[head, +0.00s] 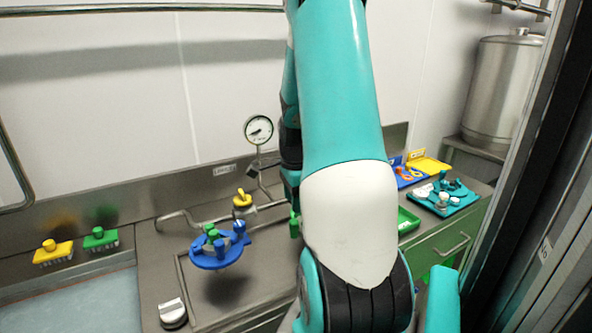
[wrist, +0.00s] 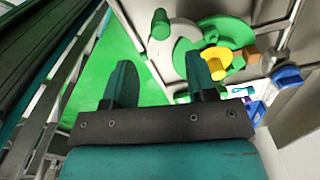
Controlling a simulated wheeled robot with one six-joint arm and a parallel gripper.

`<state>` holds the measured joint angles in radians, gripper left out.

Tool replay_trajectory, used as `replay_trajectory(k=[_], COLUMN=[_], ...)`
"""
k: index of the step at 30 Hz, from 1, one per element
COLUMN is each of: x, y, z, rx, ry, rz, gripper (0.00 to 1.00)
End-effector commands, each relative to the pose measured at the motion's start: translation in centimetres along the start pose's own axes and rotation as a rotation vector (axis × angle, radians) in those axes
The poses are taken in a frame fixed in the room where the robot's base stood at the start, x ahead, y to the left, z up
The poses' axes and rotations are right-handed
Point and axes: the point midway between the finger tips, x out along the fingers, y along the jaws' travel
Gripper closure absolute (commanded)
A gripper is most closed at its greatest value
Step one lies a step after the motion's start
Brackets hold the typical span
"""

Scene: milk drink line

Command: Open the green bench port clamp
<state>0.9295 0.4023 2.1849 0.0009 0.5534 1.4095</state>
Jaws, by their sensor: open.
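In the wrist view a pale grey round fitting (wrist: 177,46) carries an upright green knob (wrist: 161,24); it looks like the green port clamp, but I cannot tell its latch state. My gripper (wrist: 160,84) is open and empty, its two teal fingers apart, with the fitting beyond them toward the top of the picture. No finger visibly touches the green knob. In the head view my arm covers most of the bench middle and hides the gripper. Only a small green part (head: 294,225) shows at the arm's left edge, possibly the same clamp.
A green disc (wrist: 235,29) with a yellow part (wrist: 216,62) lies beside the fitting. On the bench left of my arm is a blue disc (head: 207,262) bearing knobs. Yellow (head: 52,253) and green (head: 100,238) brushes stand far left. A green tray (head: 407,222) is right.

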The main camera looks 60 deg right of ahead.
Motion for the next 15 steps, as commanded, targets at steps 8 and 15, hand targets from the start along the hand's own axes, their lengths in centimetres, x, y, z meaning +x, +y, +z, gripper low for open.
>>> replay_trajectory(k=[8, 15], x=[-6.6, -9.4], y=[-0.1, -0.1], z=[-0.1, -0.1], rx=[0.001, 0.002], ry=[0.002, 0.001], rz=[-0.005, -0.002], gripper=[0.48, 0.48])
